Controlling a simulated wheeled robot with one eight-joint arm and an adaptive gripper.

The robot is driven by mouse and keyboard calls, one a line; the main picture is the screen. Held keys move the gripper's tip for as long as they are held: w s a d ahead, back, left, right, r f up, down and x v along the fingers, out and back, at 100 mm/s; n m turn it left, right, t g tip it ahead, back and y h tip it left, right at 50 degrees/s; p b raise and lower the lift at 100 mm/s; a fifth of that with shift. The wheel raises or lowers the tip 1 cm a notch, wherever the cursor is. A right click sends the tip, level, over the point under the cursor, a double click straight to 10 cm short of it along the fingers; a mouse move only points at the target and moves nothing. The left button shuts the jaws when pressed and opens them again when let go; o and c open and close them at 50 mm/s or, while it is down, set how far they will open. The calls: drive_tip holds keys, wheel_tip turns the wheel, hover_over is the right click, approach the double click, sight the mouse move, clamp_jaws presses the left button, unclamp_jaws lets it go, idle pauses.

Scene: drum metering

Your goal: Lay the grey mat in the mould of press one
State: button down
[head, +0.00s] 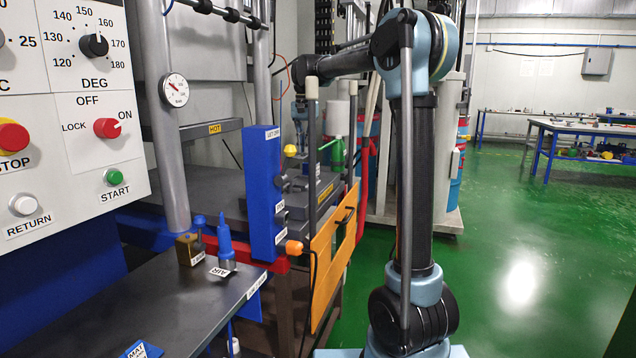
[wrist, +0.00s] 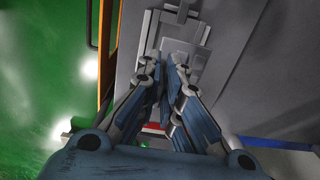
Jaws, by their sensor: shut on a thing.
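My gripper (head: 300,118) reaches over the press bed behind the blue post. In the wrist view my gripper (wrist: 170,68) points down, its fingers nearly together on a small grey piece, which appears to be the grey mat (wrist: 177,47). The mat lies against or just over a light grey stepped block, which appears to be the mould (wrist: 190,20). I cannot tell whether mat and mould touch. In the head view the mat is too small and hidden to make out clearly.
The blue post (head: 262,190) and an orange guard panel (head: 325,262) stand before the press bed. A control panel (head: 75,110) is at left. A dark shelf (head: 185,305) holds a blue air nozzle (head: 225,245). Green floor (head: 530,240) at right is clear.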

sight(306, 156)
wheel_tip(306, 156, down, 5)
drive_tip(key=shift+d+f, duration=0.1)
drive_tip(key=shift+d, duration=0.05)
drive_tip(key=shift+f, duration=2.25)
drive_tip(key=shift+f, duration=0.1)
drive_tip(key=c, duration=1.8)
unclamp_jaws()
wheel_tip(306, 156, up, 12)
drive_tip(key=shift+r, duration=0.1)
